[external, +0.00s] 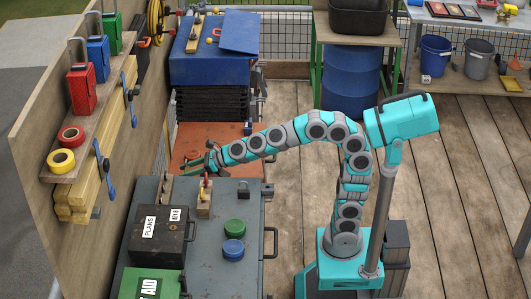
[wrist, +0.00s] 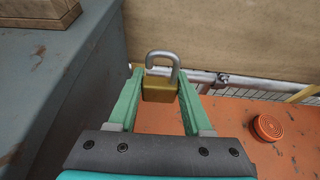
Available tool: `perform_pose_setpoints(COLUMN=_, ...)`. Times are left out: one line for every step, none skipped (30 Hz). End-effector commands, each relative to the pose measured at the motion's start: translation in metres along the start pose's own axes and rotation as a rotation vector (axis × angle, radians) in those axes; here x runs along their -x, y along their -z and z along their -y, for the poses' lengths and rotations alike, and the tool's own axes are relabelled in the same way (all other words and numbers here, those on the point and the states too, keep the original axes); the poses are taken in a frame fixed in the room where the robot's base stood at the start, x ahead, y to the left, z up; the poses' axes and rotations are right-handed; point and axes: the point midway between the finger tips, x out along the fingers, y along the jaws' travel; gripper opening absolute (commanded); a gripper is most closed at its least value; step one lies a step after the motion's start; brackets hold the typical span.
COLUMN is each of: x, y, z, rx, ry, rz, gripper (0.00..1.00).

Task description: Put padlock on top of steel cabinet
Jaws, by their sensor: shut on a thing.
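A brass padlock (wrist: 159,89) with a grey shackle, swung open, sits between the green fingers of my gripper (wrist: 160,78) in the wrist view. My gripper is shut on it, with the shackle pointing away from the wrist. In the external view my gripper (external: 207,163) is just past the far edge of the grey-blue steel cabinet (external: 255,210), over the orange surface; the padlock is too small there to make out. The cabinet's side also shows at the left of the wrist view (wrist: 60,80).
On the cabinet stand a dark PLANS box (external: 160,240), a green first aid box (external: 150,284), a wooden block with tools (external: 204,205), and green (external: 234,226) and blue (external: 233,248) round items. The orange surface (external: 195,143) lies beyond. A wooden wall (external: 135,140) stands left.

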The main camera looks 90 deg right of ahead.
Motion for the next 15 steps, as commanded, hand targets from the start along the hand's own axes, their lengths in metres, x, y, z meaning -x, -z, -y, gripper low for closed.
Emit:
perform_pose_setpoints(x=-0.002, y=0.004, z=0.001, rx=-0.004, ry=-0.013, rz=-0.005, gripper=0.0)
perform_pose_setpoints(x=-0.004, y=0.007, z=0.003, rx=-0.001, ry=-0.018, rz=-0.005, gripper=0.0)
perform_pose_setpoints(x=-0.006, y=0.01, z=0.005, rx=0.002, ry=-0.024, rz=-0.004, gripper=0.0)
perform_pose_setpoints(x=-0.008, y=0.012, z=0.007, rx=0.005, ry=-0.029, rz=-0.002, gripper=0.0)
perform_pose_setpoints(x=-0.01, y=0.015, z=0.008, rx=0.007, ry=-0.035, rz=-0.001, gripper=0.0)
perform_pose_setpoints(x=-0.013, y=0.018, z=0.009, rx=0.01, ry=-0.045, rz=-0.002, gripper=0.0)
perform_pose_setpoints(x=-0.015, y=0.021, z=0.01, rx=0.015, ry=-0.052, rz=-0.002, gripper=0.0)
perform_pose_setpoints(x=-0.017, y=0.024, z=0.011, rx=0.016, ry=-0.06, rz=-0.001, gripper=0.0)
perform_pose_setpoints(x=-0.02, y=0.028, z=0.013, rx=0.02, ry=-0.07, rz=-0.001, gripper=0.0)
perform_pose_setpoints(x=-0.022, y=0.032, z=0.013, rx=0.025, ry=-0.078, rz=-0.002, gripper=0.0)
perform_pose_setpoints(x=-0.025, y=0.035, z=0.013, rx=0.028, ry=-0.088, rz=-0.002, gripper=0.0)
perform_pose_setpoints(x=-0.028, y=0.041, z=0.013, rx=0.035, ry=-0.102, rz=-0.004, gripper=0.0)
perform_pose_setpoints(x=-0.03, y=0.044, z=0.012, rx=0.038, ry=-0.114, rz=-0.005, gripper=0.0)
perform_pose_setpoints(x=-0.033, y=0.047, z=0.011, rx=0.044, ry=-0.126, rz=-0.005, gripper=0.0)
perform_pose_setpoints(x=-0.035, y=0.051, z=0.01, rx=0.051, ry=-0.141, rz=-0.004, gripper=0.0)
